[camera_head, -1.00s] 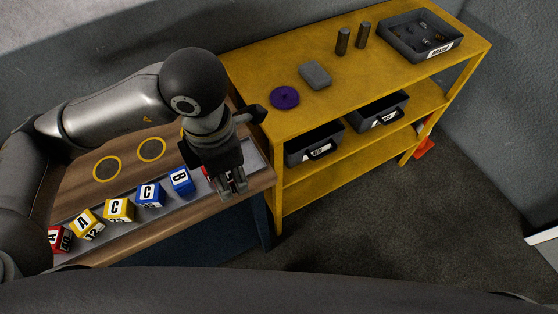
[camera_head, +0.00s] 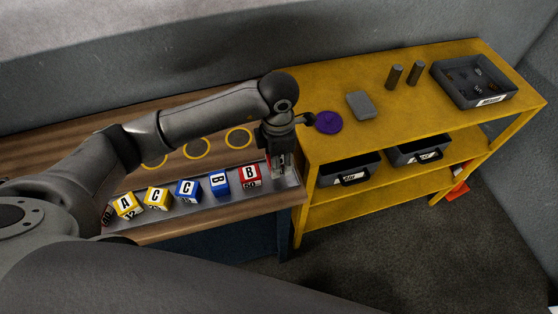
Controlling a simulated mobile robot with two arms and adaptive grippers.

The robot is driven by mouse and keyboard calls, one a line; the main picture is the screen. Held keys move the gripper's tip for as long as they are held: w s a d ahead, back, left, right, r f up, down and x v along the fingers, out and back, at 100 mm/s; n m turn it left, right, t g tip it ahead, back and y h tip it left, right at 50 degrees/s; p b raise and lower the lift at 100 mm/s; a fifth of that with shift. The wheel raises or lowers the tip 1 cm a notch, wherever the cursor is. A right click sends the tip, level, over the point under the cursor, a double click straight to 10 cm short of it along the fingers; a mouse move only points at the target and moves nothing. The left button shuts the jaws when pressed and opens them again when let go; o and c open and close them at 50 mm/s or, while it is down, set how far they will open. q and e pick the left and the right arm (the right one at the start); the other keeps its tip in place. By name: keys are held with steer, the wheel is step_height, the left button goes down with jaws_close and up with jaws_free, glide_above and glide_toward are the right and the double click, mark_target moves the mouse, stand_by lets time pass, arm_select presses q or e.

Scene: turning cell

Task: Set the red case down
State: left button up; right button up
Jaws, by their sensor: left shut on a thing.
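My left gripper (camera_head: 281,172) points down at the right end of the grey tray (camera_head: 185,207) on the wooden bench. Its jaws are shut on a red case, of which only a little red shows around the fingers. A red case marked B and 50 (camera_head: 250,175) shows just left of the fingers; I cannot tell whether it touches them. Whether the held case rests on the tray is hidden. My right gripper is not in view.
The tray also holds a blue B case (camera_head: 219,183), a blue C case (camera_head: 188,191), a yellow C case (camera_head: 157,199) and a yellow A case (camera_head: 126,205). Yellow rings (camera_head: 239,149) mark the bench behind. A yellow shelf (camera_head: 400,110) with a purple disc (camera_head: 328,122) stands right.

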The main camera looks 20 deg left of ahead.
arm_select(q)
steer(key=shift+w+f, duration=0.35)
steer(key=shift+f, duration=0.05)
step_height(320, 180, down, 2)
steer(key=shift+w+f+p, duration=0.1)
steer(key=shift+f+p, duration=0.15)
steer(key=shift+p, duration=0.85)
steer(key=shift+f, duration=0.45)
steer(key=shift+f, duration=0.1)
steer(key=o, duration=0.7)
steer(key=shift+f, duration=0.1)
steer(key=shift+c, duration=0.2)
steer(key=o, duration=0.4)
steer(key=shift+o, duration=0.2)
